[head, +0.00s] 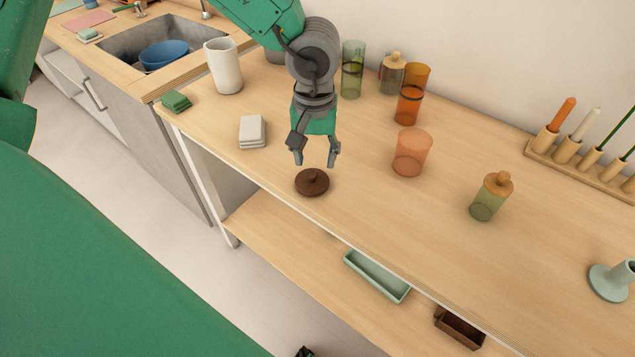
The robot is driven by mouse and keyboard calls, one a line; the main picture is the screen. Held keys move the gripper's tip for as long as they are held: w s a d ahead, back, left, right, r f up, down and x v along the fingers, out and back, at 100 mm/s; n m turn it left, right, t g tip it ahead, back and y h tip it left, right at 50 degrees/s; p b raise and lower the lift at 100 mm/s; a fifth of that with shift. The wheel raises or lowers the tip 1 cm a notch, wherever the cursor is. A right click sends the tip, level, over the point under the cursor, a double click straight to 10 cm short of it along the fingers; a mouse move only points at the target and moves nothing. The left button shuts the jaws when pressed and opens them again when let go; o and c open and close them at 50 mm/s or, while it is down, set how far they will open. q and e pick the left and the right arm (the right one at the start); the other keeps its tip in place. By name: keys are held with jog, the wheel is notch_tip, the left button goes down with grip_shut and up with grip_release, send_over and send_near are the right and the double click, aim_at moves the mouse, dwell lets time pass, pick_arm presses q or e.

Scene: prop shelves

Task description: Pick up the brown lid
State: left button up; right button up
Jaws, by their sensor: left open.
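The brown lid (312,183) is a small dark round disc with a raised knob. It lies on the wooden shelf top near its front edge, in the middle of the head view. My left gripper (315,163) comes down from above, with its two fingers apart and empty. Its fingertips are just behind and above the lid in the picture, and I see no grip on it. My right gripper does not clearly show.
A white stack (252,131) and a white vase (223,66) stand left of the gripper. A pink glass (411,153), an amber glass (412,95) and a green jar (485,204) stand right. A candle holder (585,170) is at the back right. The wood around the lid is clear.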

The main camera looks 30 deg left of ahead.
aim_at(309, 173)
pick_arm(q)
jog(key=shift+a+f, duration=0.35)
jog(key=f, duration=0.2)
jog(key=a+f+b, duration=0.1)
jog(key=f, duration=0.1)
jog(key=shift+f, duration=0.3)
jog(key=shift+d+f, duration=0.2)
jog(key=shift+f, duration=0.1)
jog(key=shift+d, duration=0.55)
jog(key=shift+r, duration=0.1)
jog(key=c, duration=0.6)
jog(key=shift+a, duration=0.2)
grip_shut()
jog(key=shift+a+f, duration=0.2)
jog(key=shift+a, duration=0.2)
jog(key=shift+r, duration=0.15)
